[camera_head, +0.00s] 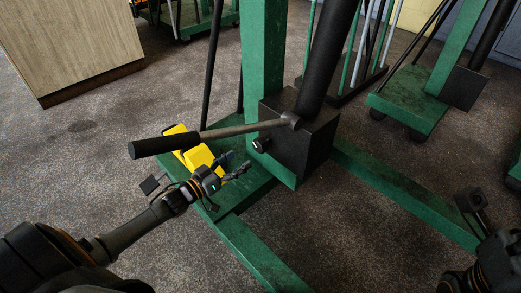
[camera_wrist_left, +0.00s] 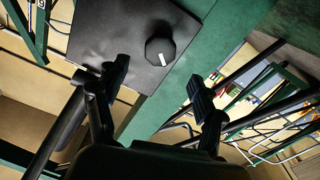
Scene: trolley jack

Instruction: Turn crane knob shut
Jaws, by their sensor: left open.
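The crane knob (camera_head: 261,145) is a small black knob on the lower left side of the black pump block (camera_head: 308,140). In the left wrist view the knob (camera_wrist_left: 160,51) is dark and many-sided with a white mark on its face. My left gripper (camera_head: 238,167) is open and empty, just below and left of the knob, apart from it.
A pump handle with a black grip (camera_head: 152,146) sticks out left above my left gripper. A yellow object (camera_head: 194,150) lies on the green base (camera_head: 240,243). A green post (camera_head: 263,50) and a black cylinder (camera_head: 328,55) rise behind. Another green crane (camera_head: 410,100) stands right.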

